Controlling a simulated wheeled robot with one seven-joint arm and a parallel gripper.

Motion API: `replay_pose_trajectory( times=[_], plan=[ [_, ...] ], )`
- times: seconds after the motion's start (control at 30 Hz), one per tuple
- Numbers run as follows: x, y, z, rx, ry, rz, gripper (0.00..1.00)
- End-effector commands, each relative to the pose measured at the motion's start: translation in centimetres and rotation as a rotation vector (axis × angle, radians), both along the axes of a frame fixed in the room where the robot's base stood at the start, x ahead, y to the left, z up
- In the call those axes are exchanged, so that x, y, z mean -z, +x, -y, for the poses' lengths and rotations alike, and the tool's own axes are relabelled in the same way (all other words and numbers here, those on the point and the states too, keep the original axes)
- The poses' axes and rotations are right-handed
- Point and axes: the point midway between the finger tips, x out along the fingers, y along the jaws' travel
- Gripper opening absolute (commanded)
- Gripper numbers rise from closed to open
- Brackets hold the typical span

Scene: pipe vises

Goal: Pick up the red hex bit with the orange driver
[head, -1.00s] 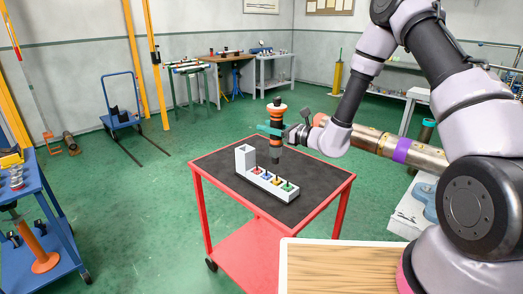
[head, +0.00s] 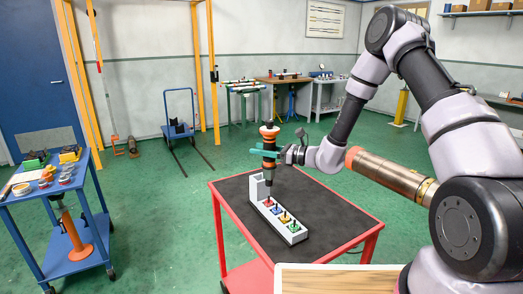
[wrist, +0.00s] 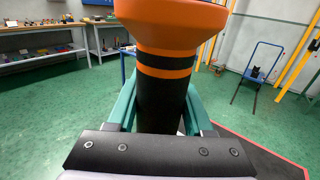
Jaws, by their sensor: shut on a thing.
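My gripper (head: 265,153), with teal fingers, is shut on the orange driver (head: 269,134). The driver is orange and black and is held upright, shaft down; its handle (wrist: 165,85) fills the middle of the wrist view. The red hex bit (head: 268,202) stands in the first slot of the light grey rack (head: 297,239), beside the rack's tall square holder (head: 257,186). The wrist view hides the bits and the driver's lower end.
Blue (head: 276,210), yellow (head: 285,218) and green (head: 294,227) bits stand in a row after the red one. The rack is on a red cart (head: 345,250) with a dark top, otherwise clear. A blue cart (head: 50,195) with parts stands at left. A copper-coloured pipe (head: 395,175) is behind my arm.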

Motion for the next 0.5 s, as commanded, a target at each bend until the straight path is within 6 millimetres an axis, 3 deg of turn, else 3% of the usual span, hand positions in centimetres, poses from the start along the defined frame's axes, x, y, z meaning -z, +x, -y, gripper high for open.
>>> replay_pose_trajectory(
  times=[0.27, 0.5],
  plan=[
    [0.0, 0.0, 0.0, 0.001, 0.002, 0.001, 0.00],
    [1.3, 0.1, 0.0, 0.002, 0.001, 0.000, 0.00]
  ],
)
